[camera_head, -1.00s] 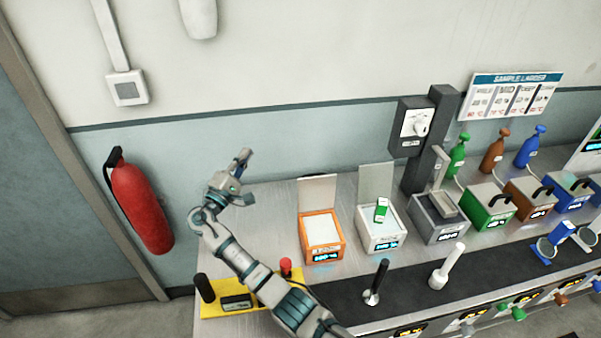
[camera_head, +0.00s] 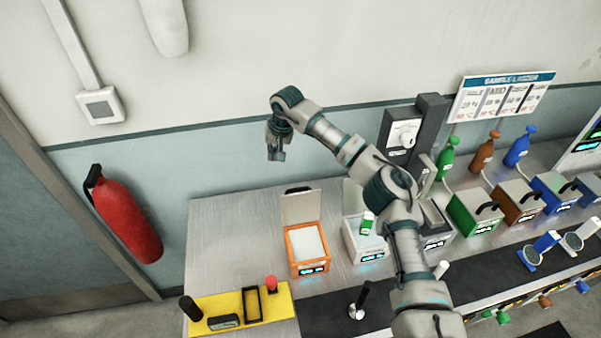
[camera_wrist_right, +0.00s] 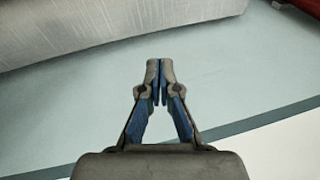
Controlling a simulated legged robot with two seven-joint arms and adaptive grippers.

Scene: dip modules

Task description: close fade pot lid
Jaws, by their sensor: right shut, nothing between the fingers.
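Two pots stand open on the bench, and their labels are too blurred to tell which is the fade pot. The orange pot (camera_head: 306,263) holds something white; its pale lid (camera_head: 300,208) stands upright at the back, a dark handle at its top. The white pot (camera_head: 367,248) holds a green and white piece (camera_head: 367,223); its raised lid (camera_head: 352,196) is partly hidden by my right arm. My right gripper (camera_head: 277,156) is shut and empty, pointing down above and left of the orange pot's lid, apart from it. Its closed fingers show in the wrist view (camera_wrist_right: 159,82). My left gripper is out of view.
A yellow tray (camera_head: 279,299) lies at the bench's front left. A black-handled tool (camera_head: 361,300) stands on the dark strip. Green (camera_head: 475,214), brown (camera_head: 517,205) and blue (camera_head: 553,194) boxes stand right. A red extinguisher (camera_head: 126,217) hangs left. The bench left of the orange pot is clear.

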